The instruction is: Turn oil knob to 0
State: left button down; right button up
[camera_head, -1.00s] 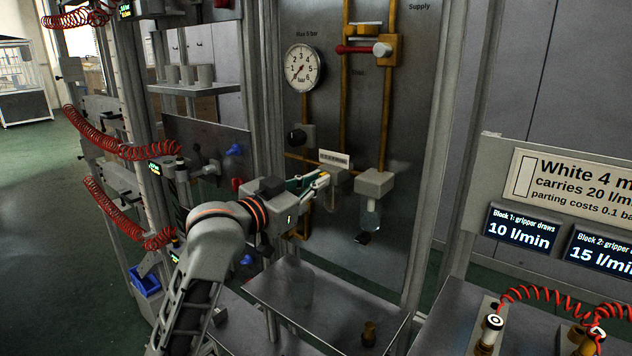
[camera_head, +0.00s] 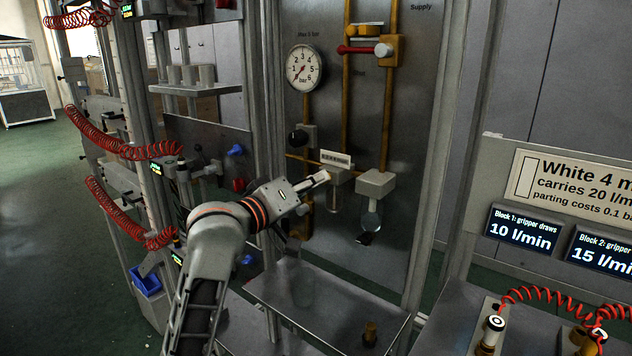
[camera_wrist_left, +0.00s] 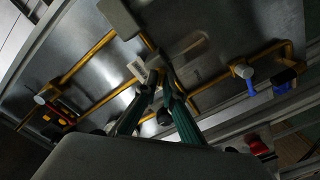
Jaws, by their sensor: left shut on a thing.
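A grey block (camera_head: 340,174) with a small white scale strip (camera_head: 335,159) above it is fixed to the upright metal panel. My left gripper (camera_head: 326,177) reaches its left side from the lower left, fingers shut on what appears to be the oil knob, which they hide. The knob's pointer and setting cannot be read. In the left wrist view, the two green-padded fingers (camera_wrist_left: 158,80) come together at a small spot by a pale block (camera_wrist_left: 142,67). My right gripper is not in view.
A second grey block (camera_head: 375,184) with a clear bowl hangs just right of the gripper. A metal shelf (camera_head: 330,300) lies below.

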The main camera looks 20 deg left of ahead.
pick_arm(q)
jog(key=shift+f+n, duration=0.2)
jog(key=shift+n, duration=4.4)
jog(key=c, duration=2.1)
grip_release()
jog(key=v, duration=1.2)
jog(key=shift+r, duration=0.1)
jog(key=shift+a, duration=0.1)
